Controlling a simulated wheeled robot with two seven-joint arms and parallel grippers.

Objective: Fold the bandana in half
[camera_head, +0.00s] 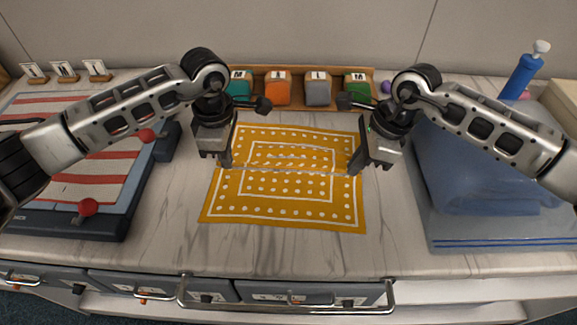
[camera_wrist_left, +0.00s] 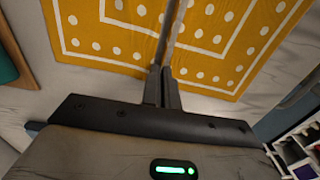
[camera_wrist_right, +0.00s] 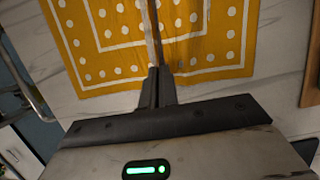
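The orange bandana (camera_head: 283,213) with white dots and borders lies spread on the marble counter. A narrow greyish strip crosses its middle from side to side, like a crease or raised ridge; I cannot tell which. My left gripper (camera_head: 225,164) is low at the middle of its left edge. My right gripper (camera_head: 354,170) is low at the middle of its right edge. In the left wrist view the fingers (camera_wrist_left: 161,88) are together at the bandana (camera_wrist_left: 110,30), with the strip running out from between them. The right wrist view shows the same for the right fingers (camera_wrist_right: 155,85).
A wooden rack (camera_head: 297,101) with coloured folded cloths stands behind the bandana. A folding board with striped cloth (camera_head: 95,185) is at the left. Folded blue towels (camera_head: 470,170) lie at the right. Counter in front of the bandana is clear.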

